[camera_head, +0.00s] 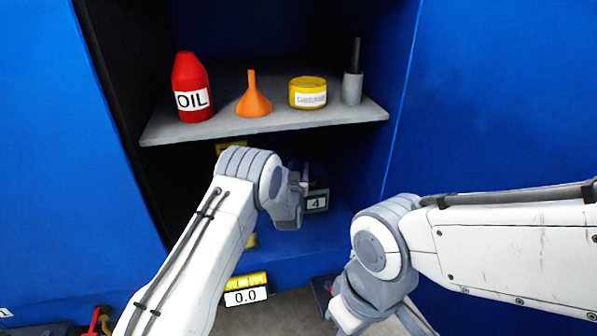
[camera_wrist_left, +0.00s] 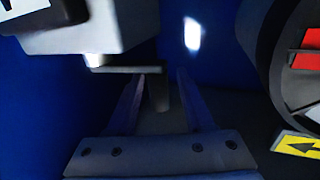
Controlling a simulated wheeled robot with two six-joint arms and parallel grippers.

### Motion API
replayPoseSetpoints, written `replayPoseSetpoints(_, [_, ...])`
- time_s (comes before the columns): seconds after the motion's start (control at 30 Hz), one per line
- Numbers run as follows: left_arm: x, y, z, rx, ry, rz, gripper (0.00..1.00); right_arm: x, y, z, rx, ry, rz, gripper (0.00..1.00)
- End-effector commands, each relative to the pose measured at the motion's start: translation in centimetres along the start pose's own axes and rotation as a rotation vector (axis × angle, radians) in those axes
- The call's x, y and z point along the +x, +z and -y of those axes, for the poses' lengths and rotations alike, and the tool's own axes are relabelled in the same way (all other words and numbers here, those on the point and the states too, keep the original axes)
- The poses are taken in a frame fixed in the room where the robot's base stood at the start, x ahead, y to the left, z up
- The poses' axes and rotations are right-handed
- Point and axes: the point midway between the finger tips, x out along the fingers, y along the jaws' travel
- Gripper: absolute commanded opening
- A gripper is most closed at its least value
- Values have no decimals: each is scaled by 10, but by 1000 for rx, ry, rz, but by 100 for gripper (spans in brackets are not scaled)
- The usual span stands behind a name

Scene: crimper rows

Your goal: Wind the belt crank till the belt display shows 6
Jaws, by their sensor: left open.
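A small display (camera_head: 316,202) reading 4 sits in the dark recess below the shelf. My left gripper (camera_head: 300,182) reaches into this recess just left of the display, its fingers mostly hidden by my own wrist. In the left wrist view my left gripper (camera_wrist_left: 160,82) is open, with its two fingers apart. A short grey peg (camera_wrist_left: 158,92), which looks like the crank's handle, stands between the fingers below a thin grey bar (camera_wrist_left: 128,70). I cannot tell whether they touch it. My right gripper (camera_head: 378,316) hangs low at the front, its tips cut off by the frame edge.
A grey shelf (camera_head: 265,124) above my left wrist holds a red oil bottle (camera_head: 190,88), an orange funnel (camera_head: 253,98), a yellow tin (camera_head: 307,92) and a grey holder (camera_head: 352,88). A second display (camera_head: 246,297) reads 0.0. A dark wheel (camera_wrist_left: 275,70) stands right of my left gripper.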

Motion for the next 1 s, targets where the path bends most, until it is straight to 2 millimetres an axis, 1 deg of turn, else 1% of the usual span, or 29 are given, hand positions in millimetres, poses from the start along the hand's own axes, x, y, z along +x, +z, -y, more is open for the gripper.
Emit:
replayPoseSetpoints(0.27, [2, 0, 0, 0, 0, 0, 52, 1, 0, 0, 0, 0, 0, 0])
replayPoseSetpoints(0.3, [2, 0, 0, 0, 0, 0, 48, 1, 0, 0, 0, 0, 0, 0])
replayPoseSetpoints(0.37, [2, 0, 0, 0, 0, 0, 25, 1, 0, 0, 0, 0, 0, 0])
replayPoseSetpoints(0.4, [2, 0, 0, 0, 0, 0, 10, 1, 0, 0, 0, 0, 0, 0])
replayPoseSetpoints(0.43, [2, 0, 0, 0, 0, 0, 0, 1, 0, 0, 0, 0, 0, 0])
replayPoseSetpoints(0.77, [4, 0, 0, -1, 20, 0, 0, 1, 0, 0, 0, 0, 0, 0])
replayPoseSetpoints(1.0, [9, 0, 0, 0, 128, 0, 0, 3, 0, 0, 0, 0, 0, 0])
